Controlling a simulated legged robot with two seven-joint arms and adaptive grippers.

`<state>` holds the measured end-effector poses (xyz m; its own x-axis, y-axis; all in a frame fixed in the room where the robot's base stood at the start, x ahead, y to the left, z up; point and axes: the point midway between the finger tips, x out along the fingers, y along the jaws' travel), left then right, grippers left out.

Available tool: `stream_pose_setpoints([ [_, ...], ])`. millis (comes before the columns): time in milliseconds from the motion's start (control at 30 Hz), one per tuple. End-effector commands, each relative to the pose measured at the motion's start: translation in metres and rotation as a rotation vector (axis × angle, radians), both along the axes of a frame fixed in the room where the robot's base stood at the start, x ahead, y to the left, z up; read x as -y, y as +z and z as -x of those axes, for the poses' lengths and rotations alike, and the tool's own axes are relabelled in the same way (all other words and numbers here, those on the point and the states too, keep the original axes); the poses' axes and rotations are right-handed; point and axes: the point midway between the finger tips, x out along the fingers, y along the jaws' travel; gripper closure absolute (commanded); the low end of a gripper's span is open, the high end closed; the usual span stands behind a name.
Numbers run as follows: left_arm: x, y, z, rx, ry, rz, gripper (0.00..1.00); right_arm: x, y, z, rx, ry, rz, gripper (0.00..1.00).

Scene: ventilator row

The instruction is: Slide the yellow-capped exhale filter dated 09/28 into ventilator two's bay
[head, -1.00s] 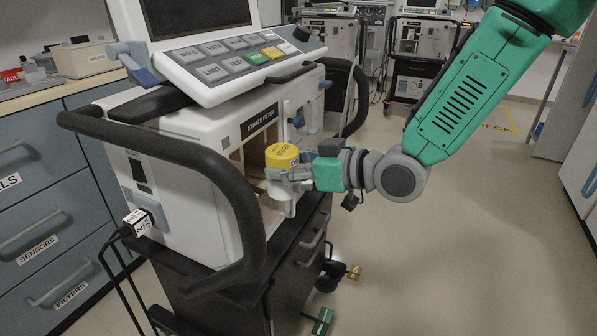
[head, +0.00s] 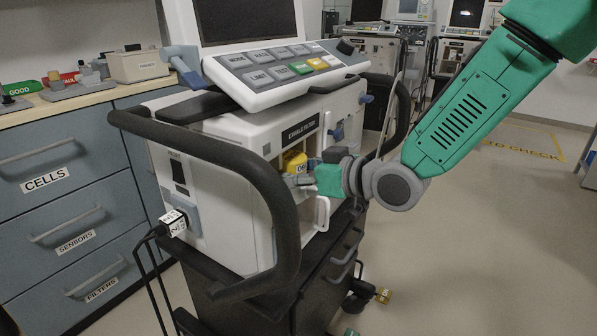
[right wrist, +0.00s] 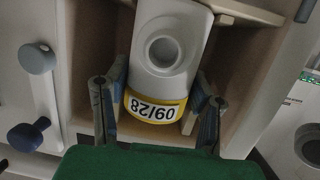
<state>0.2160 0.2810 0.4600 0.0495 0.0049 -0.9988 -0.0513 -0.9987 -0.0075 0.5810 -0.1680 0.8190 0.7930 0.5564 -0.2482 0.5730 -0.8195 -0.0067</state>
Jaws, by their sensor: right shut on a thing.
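The exhale filter, a white body with a yellow cap (head: 294,162), is at the bay opening of the ventilator (head: 205,185), under the EXHALE FILTER label. My right gripper (head: 303,181) is shut on it from the right. In the right wrist view the filter (right wrist: 165,45) shows its label 09/28, upside down, on the yellow band. The gripper's two fingers (right wrist: 158,112) stand on either side of the cap. The filter's body lies within the tan-walled bay (right wrist: 90,35); how deep it sits I cannot tell. My left gripper is not in view.
A black handle rail (head: 265,185) curves around the ventilator's front left. Its keypad (head: 290,75) overhangs the bay side. Blue knobs (right wrist: 38,57) stick out beside the bay. Drawers (head: 65,175) stand at left; open floor lies to the right.

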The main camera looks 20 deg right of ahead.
Motion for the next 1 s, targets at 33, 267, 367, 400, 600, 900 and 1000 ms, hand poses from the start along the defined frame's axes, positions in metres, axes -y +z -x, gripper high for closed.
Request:
stream_pose_setpoints([
  [33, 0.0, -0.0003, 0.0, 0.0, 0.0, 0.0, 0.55, -0.0004, -0.0005, -0.0003, 0.001, 0.0, -0.001, 0.8],
  [267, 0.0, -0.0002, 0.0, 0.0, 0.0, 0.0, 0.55, -0.0005, -0.0008, -0.0005, 0.002, 0.0, 0.0, 0.8],
  [367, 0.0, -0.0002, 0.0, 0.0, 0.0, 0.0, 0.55, -0.0005, -0.0009, -0.0005, 0.002, 0.0, 0.0, 0.8],
  [400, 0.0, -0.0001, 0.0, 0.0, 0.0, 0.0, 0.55, -0.0005, -0.0009, -0.0005, 0.002, 0.0, 0.0, 0.8],
  [600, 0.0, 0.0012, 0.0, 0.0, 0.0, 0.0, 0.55, -0.0004, -0.0024, -0.0005, 0.001, 0.0, -0.001, 0.8],
  [900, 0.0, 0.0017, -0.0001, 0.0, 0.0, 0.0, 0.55, -0.0001, -0.0058, -0.0005, -0.002, 0.0, 0.0, 0.8],
  [1000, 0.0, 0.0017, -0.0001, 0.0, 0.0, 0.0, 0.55, -0.0001, -0.0062, -0.0004, -0.003, 0.0, 0.001, 0.27],
])
